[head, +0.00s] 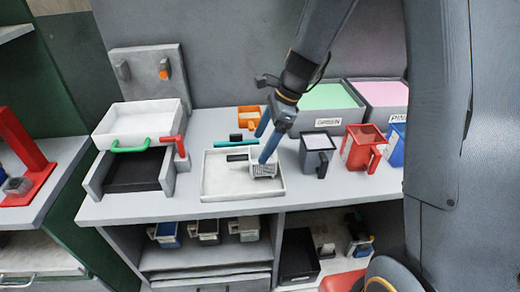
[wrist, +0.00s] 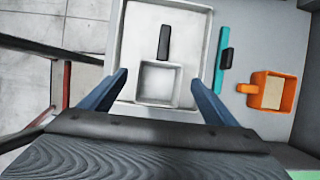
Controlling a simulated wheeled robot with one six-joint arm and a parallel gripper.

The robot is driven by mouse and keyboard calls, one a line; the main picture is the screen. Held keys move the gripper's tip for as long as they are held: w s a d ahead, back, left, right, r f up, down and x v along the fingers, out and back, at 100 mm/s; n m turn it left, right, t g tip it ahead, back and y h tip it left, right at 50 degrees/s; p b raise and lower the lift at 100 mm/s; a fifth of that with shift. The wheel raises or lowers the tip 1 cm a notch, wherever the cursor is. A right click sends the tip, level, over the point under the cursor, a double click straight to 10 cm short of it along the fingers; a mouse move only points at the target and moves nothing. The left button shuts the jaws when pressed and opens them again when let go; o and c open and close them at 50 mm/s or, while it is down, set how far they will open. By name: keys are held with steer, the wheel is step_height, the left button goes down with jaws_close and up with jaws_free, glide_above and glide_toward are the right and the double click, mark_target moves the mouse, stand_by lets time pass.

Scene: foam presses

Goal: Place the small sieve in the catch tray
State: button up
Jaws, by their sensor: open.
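The small sieve (wrist: 159,82) is a square, light grey frame with a black handle. It lies inside the white catch tray (wrist: 133,35), handle pointing away from my gripper in the wrist view. In the head view the sieve (head: 263,167) sits in the right part of the catch tray (head: 215,187), handle to the left. My gripper (head: 266,146) is open, its blue fingers above and around the sieve. In the wrist view the open fingers (wrist: 157,88) stand on either side of the sieve with gaps. Nothing is held.
An orange scoop (wrist: 271,92) and a teal tool (wrist: 222,62) lie beside the tray. A grey jug (head: 317,150) and a red jug (head: 360,147) stand to the right. A press with a white box (head: 138,122) stands left. Green and pink bins (head: 330,97) are behind.

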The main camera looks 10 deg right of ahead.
steer(key=b+v, duration=0.2)
steer(key=v, duration=0.6)
steer(key=s+d+f+n+h, duration=0.2)
steer(key=s+d+f+n, duration=0.1)
steer(key=s+n, duration=0.4)
steer(key=s+d+f+n+t+h, duration=0.1)
steer(key=s+d+f+n+h, duration=0.1)
steer(key=s+n, duration=0.6)
steer(key=d+f+n, duration=0.1)
steer(key=n, duration=0.2)
steer(key=shift+s+d+f+h, duration=0.2)
steer(key=shift+s+f+h, duration=0.05)
steer(key=shift+h, duration=0.05)
steer(key=shift+f, duration=0.4)
